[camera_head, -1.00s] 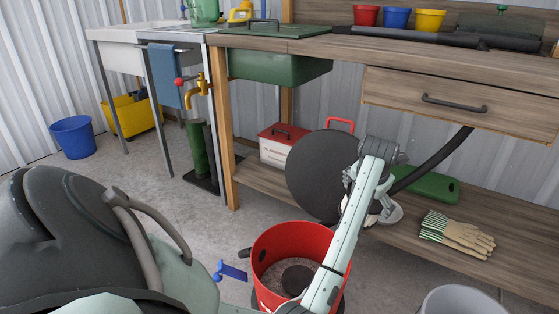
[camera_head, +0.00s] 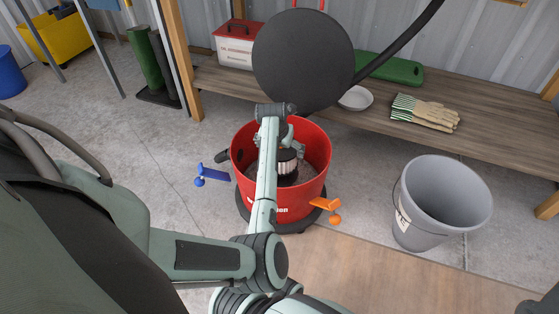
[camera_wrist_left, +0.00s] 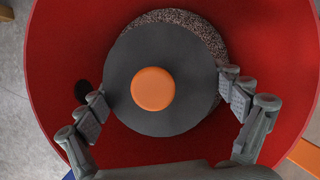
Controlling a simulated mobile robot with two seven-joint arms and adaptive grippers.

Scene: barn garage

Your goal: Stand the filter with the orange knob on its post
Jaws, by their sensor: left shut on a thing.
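The filter has a dark round cap with an orange knob (camera_wrist_left: 153,89), seen from above in the left wrist view. In the head view its pale pleated side (camera_head: 287,166) shows inside the red drum (camera_head: 317,186). My left gripper (camera_head: 287,148) reaches down into the drum and is shut on the filter, one finger on each side of the cap in the wrist view (camera_wrist_left: 164,97). The post is hidden, so I cannot tell whether the filter sits on it. Speckled grey debris (camera_wrist_left: 184,18) shows beyond the cap. My right gripper is not clearly in view.
A grey bucket (camera_head: 440,205) stands to the right. Gloves (camera_head: 425,112) lie on the wooden shelf (camera_head: 480,130).

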